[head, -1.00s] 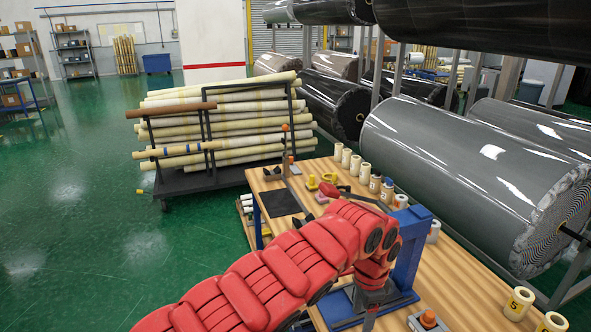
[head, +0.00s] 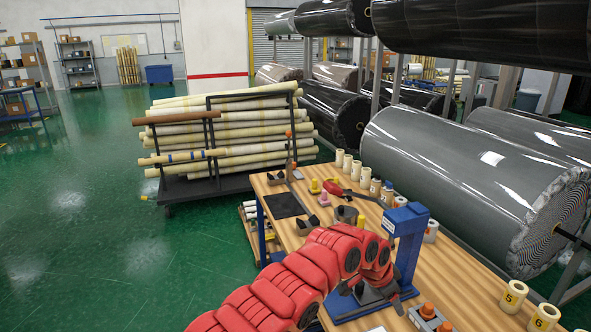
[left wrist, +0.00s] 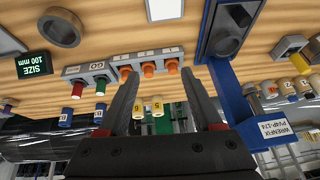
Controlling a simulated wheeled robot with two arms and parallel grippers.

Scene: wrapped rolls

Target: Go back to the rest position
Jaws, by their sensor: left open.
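My red left arm comes in from the bottom left of the head view, over the wooden workbench (head: 455,290). My left gripper (head: 368,292) is low in front of the blue stand (head: 408,250), partly hidden by the arm. In the left wrist view its two dark fingers (left wrist: 164,88) are spread with nothing between them. A grey block with orange-topped pieces (left wrist: 148,69) lies beyond the fingertips. My right gripper is in neither view.
Several small cream rolls (head: 356,168) line the bench's far edge. A grey ring (head: 346,214) and a red-handled tool (head: 333,187) lie beyond my arm. A rack of long wrapped rolls (head: 230,135) stands behind. Large grey rolls (head: 450,170) fill the right. Green floor is clear left.

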